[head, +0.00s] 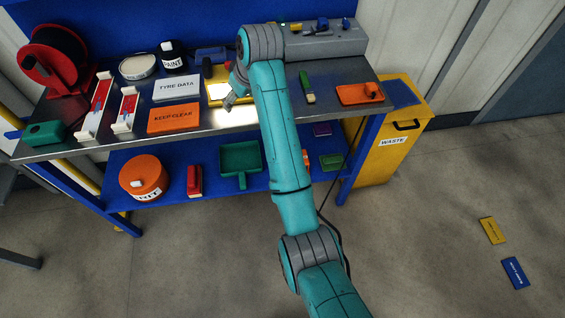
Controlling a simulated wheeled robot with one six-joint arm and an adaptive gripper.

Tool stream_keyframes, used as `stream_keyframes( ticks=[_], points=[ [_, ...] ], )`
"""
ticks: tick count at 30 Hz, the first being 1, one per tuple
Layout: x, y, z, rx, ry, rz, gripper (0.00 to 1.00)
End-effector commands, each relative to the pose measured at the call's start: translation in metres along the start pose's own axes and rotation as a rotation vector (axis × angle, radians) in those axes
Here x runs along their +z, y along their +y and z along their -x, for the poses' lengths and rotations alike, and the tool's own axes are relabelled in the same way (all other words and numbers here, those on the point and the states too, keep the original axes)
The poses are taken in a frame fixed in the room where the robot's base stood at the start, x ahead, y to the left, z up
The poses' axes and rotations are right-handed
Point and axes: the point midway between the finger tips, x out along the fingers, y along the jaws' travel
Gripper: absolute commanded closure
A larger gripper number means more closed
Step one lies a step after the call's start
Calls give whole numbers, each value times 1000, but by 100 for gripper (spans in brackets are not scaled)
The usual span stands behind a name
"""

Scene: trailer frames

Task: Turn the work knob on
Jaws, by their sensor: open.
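A grey control box (340,42) stands at the back right of the bench, partly behind my arm. It has small knobs or switches on top, including a blue one (322,24) and a yellow one (296,27). Their labels are too small to read, so I cannot tell which is the work knob or how it is set. My gripper (229,104) is over the middle of the bench, left of the box and apart from it. It looks open and empty, pointing down near a yellow-edged tray (214,99).
A yellow waste bin (385,155) stands at right. The floor in front is mostly clear.

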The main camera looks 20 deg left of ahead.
Motion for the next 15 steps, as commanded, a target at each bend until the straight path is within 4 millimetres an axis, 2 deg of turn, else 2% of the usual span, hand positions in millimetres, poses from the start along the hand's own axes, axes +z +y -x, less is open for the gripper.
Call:
stream_keyframes(
  ticks=[15],
  points=[
    [72, 23, -51, 64, 56, -100, 29]
  ],
)
